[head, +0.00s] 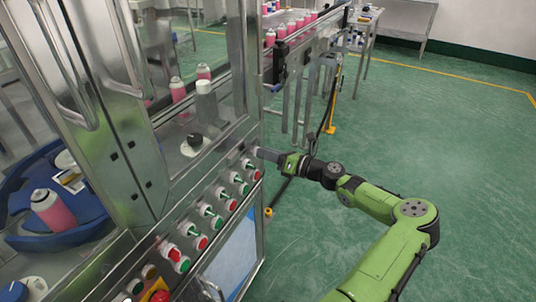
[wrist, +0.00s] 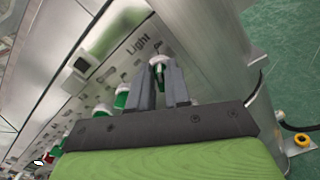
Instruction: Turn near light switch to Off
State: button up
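In the wrist view, a switch with a white collar and a green part (wrist: 158,62) sits beside the printed word "Light" on the metal panel. My gripper (wrist: 161,75) has its two grey fingers apart, with the tips at this switch, one to each side. The fingers partly hide the knob, so its exact setting and any contact are unclear. In the head view, my gripper (head: 262,153) reaches from the right to the far end of the control panel, close to the last switches (head: 249,165).
More green and red controls (head: 201,242) run along the sloped panel toward the near side. Pink cans (head: 178,90) stand behind the machine's glass. A conveyor (head: 310,38) lies beyond. The green floor (head: 450,140) at right is clear.

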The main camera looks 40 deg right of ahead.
grip_shut()
jog(key=shift+r+n+p, duration=0.1)
jog(key=shift+n+p, duration=0.2)
jog(key=shift+p, duration=0.2)
jog(key=shift+s+a+n+p, duration=0.15)
jog(key=shift+n+p, duration=1.05)
jog(key=shift+n, duration=1.6)
jog(key=shift+a+n+p, duration=0.2)
jog(key=shift+n+p, duration=0.95)
jog(key=shift+n, duration=1.65)
jog(key=shift+o, duration=2)
grip_release()
